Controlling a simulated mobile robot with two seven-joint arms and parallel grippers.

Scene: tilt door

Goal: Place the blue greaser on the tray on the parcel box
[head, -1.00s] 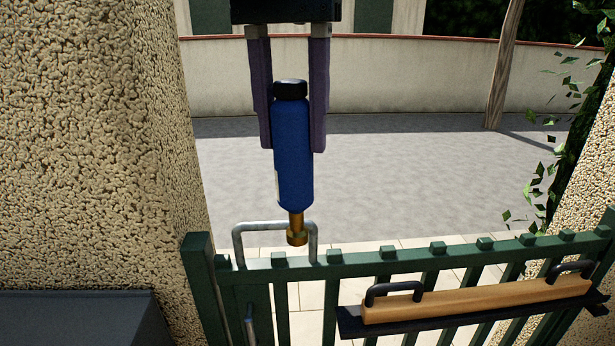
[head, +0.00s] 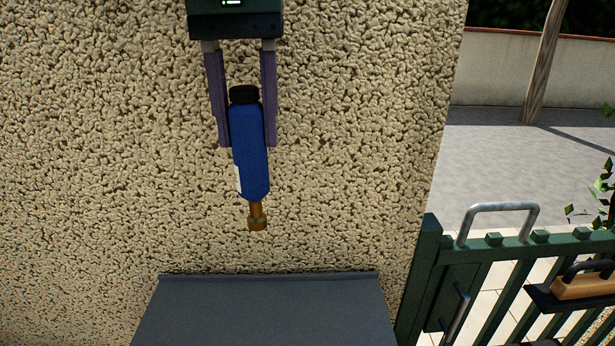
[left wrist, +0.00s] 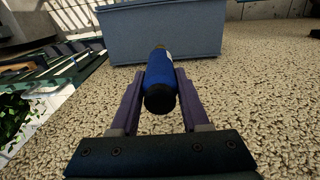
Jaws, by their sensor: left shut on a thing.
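The blue greaser (head: 250,165) hangs upright, slightly tilted, with its black cap up and brass nozzle down. My left gripper (head: 247,146) is shut on it, one purple finger on each side. The greaser also shows between the fingers in the left wrist view (left wrist: 160,80). The grey parcel box (head: 260,312) is at the bottom of the head view, below the nozzle in the picture and apart from it. It also shows in the left wrist view (left wrist: 165,35). I cannot make out a separate tray on it. My right gripper is not in view.
A rough stone wall (head: 340,120) stands behind the greaser and box. To the right is a green gate (head: 430,270) with a metal loop handle (head: 500,207). A wooden-backed float (head: 585,286) with a black handle is at the gate.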

